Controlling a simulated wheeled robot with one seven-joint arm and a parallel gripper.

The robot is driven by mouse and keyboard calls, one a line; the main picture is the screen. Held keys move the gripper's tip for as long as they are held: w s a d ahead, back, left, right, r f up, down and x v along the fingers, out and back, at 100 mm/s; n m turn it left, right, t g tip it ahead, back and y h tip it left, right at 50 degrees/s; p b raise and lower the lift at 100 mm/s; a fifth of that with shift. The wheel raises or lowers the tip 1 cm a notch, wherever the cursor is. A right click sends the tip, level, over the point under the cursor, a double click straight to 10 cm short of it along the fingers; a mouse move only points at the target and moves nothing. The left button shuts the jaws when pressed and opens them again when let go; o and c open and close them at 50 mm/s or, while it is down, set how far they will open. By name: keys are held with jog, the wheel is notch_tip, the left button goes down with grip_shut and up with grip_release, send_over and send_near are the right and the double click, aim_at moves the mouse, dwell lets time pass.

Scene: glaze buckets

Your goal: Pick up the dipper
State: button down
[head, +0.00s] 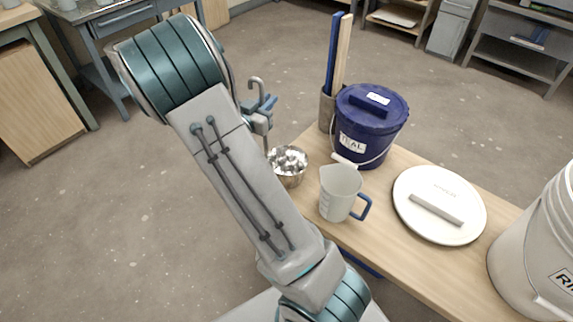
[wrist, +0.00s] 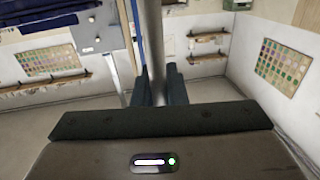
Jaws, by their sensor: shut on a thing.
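The dipper has a thin grey upright handle with a hooked top (head: 256,82) and a round shiny metal cup (head: 287,168) at its lower end. My gripper (head: 263,108) is shut on the handle, below the hook. In the wrist view the handle (wrist: 151,35) stands between the two dark fingers of my gripper (wrist: 160,88). The cup shows by the table's left edge, left of the measuring jug. I cannot tell whether it touches the table. The cup is out of sight in the wrist view.
On the wooden table (head: 385,240) stand a white jug (head: 339,192) with a blue handle, a lidded blue bucket labelled TEAL (head: 368,125), and a holder with sticks (head: 326,110). A white lid (head: 440,205) lies right; a white bucket (head: 540,245) stands at far right.

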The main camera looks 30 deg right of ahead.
notch_tip(320, 180, up, 10)
jog(key=p, duration=0.3)
jog(key=c, duration=2)
grip_release()
grip_shut()
